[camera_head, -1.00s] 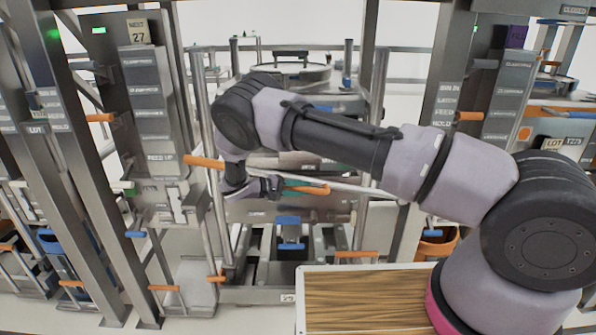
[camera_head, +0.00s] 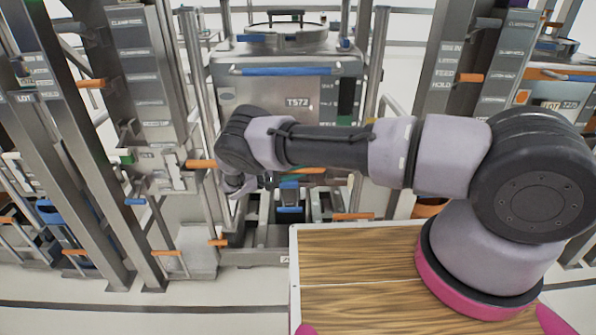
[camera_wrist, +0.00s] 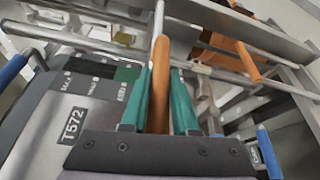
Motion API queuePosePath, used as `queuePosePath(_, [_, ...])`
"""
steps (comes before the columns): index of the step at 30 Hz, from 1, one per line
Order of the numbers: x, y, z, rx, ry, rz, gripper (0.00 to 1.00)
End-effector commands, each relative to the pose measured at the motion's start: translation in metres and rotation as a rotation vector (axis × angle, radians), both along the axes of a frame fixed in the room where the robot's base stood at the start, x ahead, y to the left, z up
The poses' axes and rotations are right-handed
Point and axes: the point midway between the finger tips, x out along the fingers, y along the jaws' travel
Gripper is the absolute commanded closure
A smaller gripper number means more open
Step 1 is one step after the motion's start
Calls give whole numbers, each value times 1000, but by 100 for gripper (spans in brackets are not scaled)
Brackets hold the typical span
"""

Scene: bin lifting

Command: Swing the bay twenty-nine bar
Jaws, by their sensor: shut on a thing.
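In the wrist view, the two green fingers of my gripper (camera_wrist: 162,76) are closed on an orange grip (camera_wrist: 158,100) between them. A thin metal rod (camera_wrist: 158,22) runs on from the far end of this grip. In the head view, my gripper (camera_head: 266,183) is low in front of the bin station, mostly hidden by my wrist. An orange bar (camera_head: 310,171) shows just right of it, partly covered by my arm. No bay twenty-nine label is readable.
A grey bin marked T572 (camera_head: 270,100) with a blue handle (camera_head: 290,70) stands behind my arm. Steel posts with orange levers (camera_head: 201,163) flank it on the left. Another orange lever (camera_head: 470,77) is on the right post. Clear floor (camera_head: 150,315) lies in front.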

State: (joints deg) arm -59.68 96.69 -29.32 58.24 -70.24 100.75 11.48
Motion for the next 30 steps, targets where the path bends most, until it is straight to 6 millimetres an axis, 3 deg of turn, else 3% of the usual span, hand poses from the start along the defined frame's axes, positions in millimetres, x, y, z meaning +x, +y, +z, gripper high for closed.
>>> queuePosePath(4, [-4, -2, -9, 2, 21, 2, 100])
queuePosePath(5, [-4, -2, -10, 1, 21, 1, 61])
queuePosePath(23, [-3, -1, -5, 0, 12, 0, 60])
queuePosePath(30, [-11, 22, -4, 3, 9, 2, 60])
